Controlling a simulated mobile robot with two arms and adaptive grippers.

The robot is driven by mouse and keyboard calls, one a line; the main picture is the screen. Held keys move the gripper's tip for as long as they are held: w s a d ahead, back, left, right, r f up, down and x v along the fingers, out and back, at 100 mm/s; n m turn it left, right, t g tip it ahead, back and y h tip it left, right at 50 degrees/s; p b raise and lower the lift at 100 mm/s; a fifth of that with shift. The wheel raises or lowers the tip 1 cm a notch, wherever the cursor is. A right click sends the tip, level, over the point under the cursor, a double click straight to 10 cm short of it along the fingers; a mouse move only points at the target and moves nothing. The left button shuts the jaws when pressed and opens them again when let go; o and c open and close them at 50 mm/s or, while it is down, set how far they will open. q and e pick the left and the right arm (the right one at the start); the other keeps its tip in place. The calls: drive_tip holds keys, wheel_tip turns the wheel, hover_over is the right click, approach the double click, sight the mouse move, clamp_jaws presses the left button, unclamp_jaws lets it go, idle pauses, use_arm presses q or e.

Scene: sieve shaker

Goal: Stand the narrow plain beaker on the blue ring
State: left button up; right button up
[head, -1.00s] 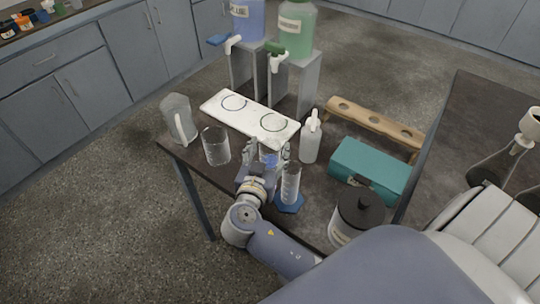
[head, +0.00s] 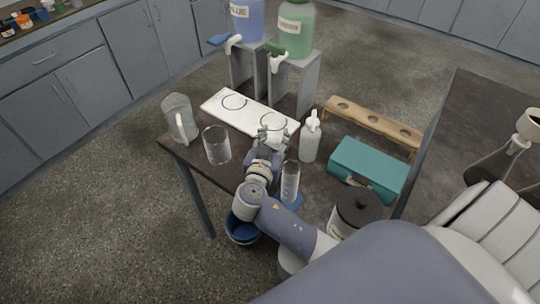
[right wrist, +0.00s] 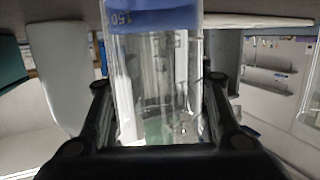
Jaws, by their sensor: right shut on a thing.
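The white board (head: 219,112) lies on the dark table. Its left ring (head: 234,102) looks blue and is empty. My right gripper (head: 271,134) is shut on a clear beaker (head: 273,122), which appears over the board's right end and hides the ring there. I cannot tell whether the beaker touches the board. In the right wrist view the beaker (right wrist: 160,85) stands between the fingers, with a blue band, the number 150 and scale marks. A wider clear beaker (head: 216,146) stands left of the gripper. My left gripper is not in view.
A clear jug (head: 178,120) stands at the table's left corner. A measuring cylinder (head: 290,182), a white bottle (head: 310,140), a teal box (head: 368,168) and a wooden rack (head: 375,124) are to the right. Blue (head: 247,20) and green (head: 296,30) tanks stand behind.

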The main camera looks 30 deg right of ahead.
drive_tip(key=shift+c, duration=0.7)
drive_tip(key=shift+r, duration=0.15)
